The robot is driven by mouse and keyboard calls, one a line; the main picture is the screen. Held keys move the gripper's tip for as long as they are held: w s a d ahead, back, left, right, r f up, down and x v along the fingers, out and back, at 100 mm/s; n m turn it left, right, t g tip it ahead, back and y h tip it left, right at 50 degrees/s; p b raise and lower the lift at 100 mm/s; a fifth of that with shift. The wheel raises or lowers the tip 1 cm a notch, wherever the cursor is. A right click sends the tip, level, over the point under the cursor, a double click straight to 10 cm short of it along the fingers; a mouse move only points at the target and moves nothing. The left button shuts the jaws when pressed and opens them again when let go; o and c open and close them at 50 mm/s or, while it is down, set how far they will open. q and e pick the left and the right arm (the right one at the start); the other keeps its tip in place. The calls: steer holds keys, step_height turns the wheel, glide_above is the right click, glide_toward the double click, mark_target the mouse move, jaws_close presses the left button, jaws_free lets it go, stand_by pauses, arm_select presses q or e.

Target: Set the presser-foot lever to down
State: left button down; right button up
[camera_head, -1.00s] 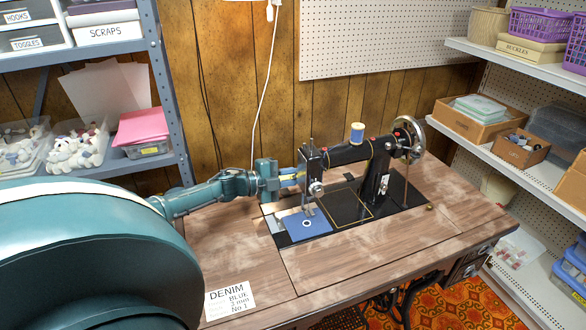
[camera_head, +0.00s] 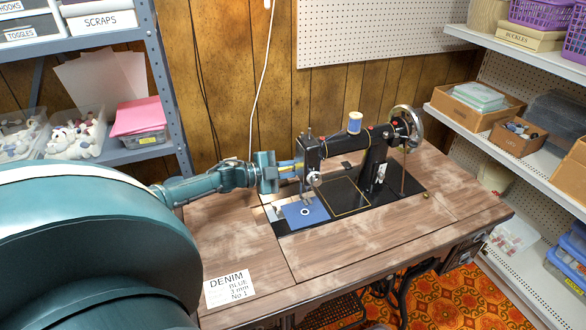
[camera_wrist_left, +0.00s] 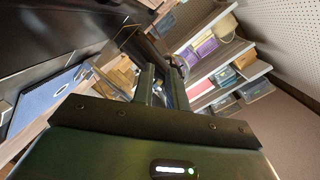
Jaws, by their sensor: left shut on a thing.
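The black sewing machine (camera_head: 374,158) stands on the wooden table, with its needle head (camera_head: 310,157) at the left end. My left gripper (camera_head: 291,170) reaches in from the left, level with the head and right beside its rear-left side. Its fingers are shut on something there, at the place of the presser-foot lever. The lever itself is hidden by the fingers and the head, so its position cannot be read. In the left wrist view, the two fingers (camera_wrist_left: 160,88) stand close together. A blue denim piece (camera_head: 306,212) lies under the needle area. My right gripper is out of view.
A white card reading DENIM (camera_head: 229,288) lies at the table's front left. A thread spool (camera_head: 355,123) stands on the machine arm. Shelves flank the table on both sides. The tabletop left of the machine is mostly clear.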

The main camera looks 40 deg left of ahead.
arm_select(q)
steer(key=c, duration=1.6)
jaws_free()
steer(key=shift+s+d+f, duration=0.15)
steer(key=shift+d+f, duration=0.05)
steer(key=shift+d, duration=0.2)
steer(key=shift+o, duration=0.2)
steer(key=shift+r, duration=0.1)
steer(key=shift+a, duration=0.1)
steer(key=p+v, duration=0.1)
steer(key=v, duration=1.1)
steer(key=shift+s+a+r+p, duration=0.15)
steer(key=shift+s+a+p, duration=0.15)
steer(key=shift+s, duration=0.2)
